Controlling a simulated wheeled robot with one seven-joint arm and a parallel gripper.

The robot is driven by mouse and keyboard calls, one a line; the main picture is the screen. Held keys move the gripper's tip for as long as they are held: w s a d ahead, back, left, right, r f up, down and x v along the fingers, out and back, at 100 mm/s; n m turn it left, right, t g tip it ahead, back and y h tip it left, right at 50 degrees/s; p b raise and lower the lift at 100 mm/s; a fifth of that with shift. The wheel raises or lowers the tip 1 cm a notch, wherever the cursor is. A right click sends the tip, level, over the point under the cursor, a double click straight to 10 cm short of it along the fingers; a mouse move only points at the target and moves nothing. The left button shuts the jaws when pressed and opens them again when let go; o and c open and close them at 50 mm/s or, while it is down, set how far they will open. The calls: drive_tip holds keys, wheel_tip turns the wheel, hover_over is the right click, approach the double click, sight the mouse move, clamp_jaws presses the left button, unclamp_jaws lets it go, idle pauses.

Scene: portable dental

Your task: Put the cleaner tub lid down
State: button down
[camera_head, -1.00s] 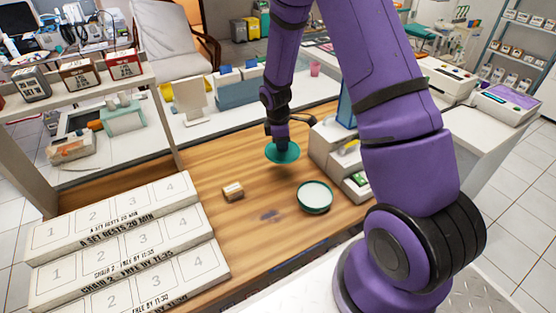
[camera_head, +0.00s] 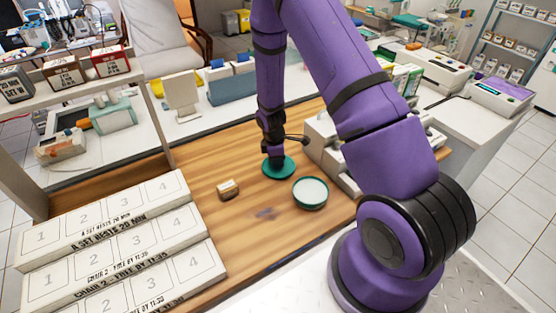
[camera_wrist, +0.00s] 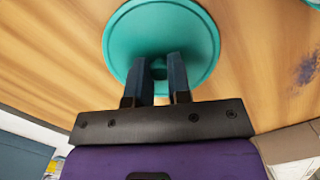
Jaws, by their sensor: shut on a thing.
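The cleaner tub lid (camera_head: 287,172) is a round teal disc with a small knob. In the head view it is at or very near the wooden counter top, behind the tub; I cannot tell if it touches. My gripper (camera_head: 274,160) points down over it. In the wrist view, the lid (camera_wrist: 190,30) lies flat beneath the fingers, and my gripper (camera_wrist: 160,70) is shut on its knob. The open cleaner tub (camera_head: 310,193), round with a teal rim and pale contents, stands in front and to the right of the lid, apart from it.
A small tan and white block (camera_head: 228,190) sits left of the tub. A dark smudge (camera_head: 265,213) marks the counter (camera_head: 235,235). Numbered white stepped racks (camera_head: 120,245) fill the left. White drawer units (camera_head: 325,150) stand close right of the lid. Bare wood lies left of the lid.

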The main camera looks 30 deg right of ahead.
drive_tip(key=shift+f, duration=0.2)
drive_tip(key=c, duration=1.1)
unclamp_jaws()
drive_tip(key=shift+o, duration=0.2)
wheel_tip(320, 180, up, 24)
drive_tip(key=s+a+r+m+t, duration=0.1)
drive_tip(key=s+a+m, duration=0.1)
drive_tip(key=a+m, duration=0.1)
drive_tip(key=s+a+r+m+t, duration=0.1)
drive_tip(key=s+r+m, duration=0.1)
drive_tip(key=s+r, duration=0.3)
drive_tip(key=s+r+m+t, duration=0.1)
drive_tip(key=s+r, duration=0.1)
drive_tip(key=r, duration=0.6)
drive_tip(key=s+a+r+m+t, duration=0.1)
drive_tip(key=s+r+m, duration=0.1)
drive_tip(key=s, duration=0.4)
drive_tip(key=s+a+r+m+t, duration=0.1)
drive_tip(key=s+r+m, duration=0.1)
drive_tip(key=s+r, duration=0.2)
drive_tip(key=s+a+r+m+y, duration=0.1)
drive_tip(key=s+r+m, duration=0.1)
drive_tip(key=s, duration=0.6)
drive_tip(key=shift+s+a+r+t, duration=0.2)
drive_tip(key=shift+s+r+t, duration=0.2)
drive_tip(key=shift+r, duration=0.45)
